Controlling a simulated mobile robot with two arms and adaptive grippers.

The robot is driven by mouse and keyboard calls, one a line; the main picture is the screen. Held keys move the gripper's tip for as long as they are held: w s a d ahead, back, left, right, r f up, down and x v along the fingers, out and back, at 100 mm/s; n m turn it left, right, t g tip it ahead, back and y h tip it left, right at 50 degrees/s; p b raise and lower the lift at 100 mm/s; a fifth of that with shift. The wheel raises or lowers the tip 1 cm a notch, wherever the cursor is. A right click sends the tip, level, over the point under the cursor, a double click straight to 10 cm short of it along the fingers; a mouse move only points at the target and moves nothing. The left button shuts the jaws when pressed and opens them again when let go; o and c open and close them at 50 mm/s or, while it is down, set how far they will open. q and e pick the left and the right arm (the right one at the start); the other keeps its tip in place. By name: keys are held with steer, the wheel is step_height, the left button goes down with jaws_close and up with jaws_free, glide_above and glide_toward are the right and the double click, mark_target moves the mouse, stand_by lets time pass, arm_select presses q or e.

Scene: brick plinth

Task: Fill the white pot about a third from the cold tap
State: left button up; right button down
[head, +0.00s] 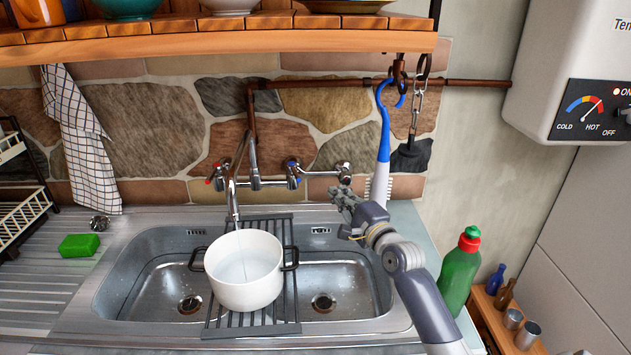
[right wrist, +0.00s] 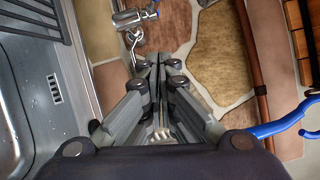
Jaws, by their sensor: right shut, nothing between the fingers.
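The white pot (head: 230,291) stands upright on a dark rack (head: 284,328) laid across the sink, with its black handles to left and right. Clear water appears to lie inside; its depth is hard to judge. The cold tap also shows beyond the fingertips (right wrist: 156,62) in the right wrist view (right wrist: 136,18).
A blue-handled brush (head: 384,135) hangs just behind and right of my right gripper. A green bottle (head: 460,270) stands right of my forearm. A green sponge (head: 79,245) lies on the left drainer. A wooden shelf (head: 220,44) runs above the taps.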

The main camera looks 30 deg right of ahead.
mark_target(295, 174)
steer(key=w+a+r+p, duration=0.1)
steer(key=w+a+p, duration=0.2)
steer(key=w, duration=0.4)
steer(key=a+p, duration=0.2)
steer(key=shift+w+a, duration=0.1)
steer(key=shift+a, duration=0.2)
stand_by(0.4)
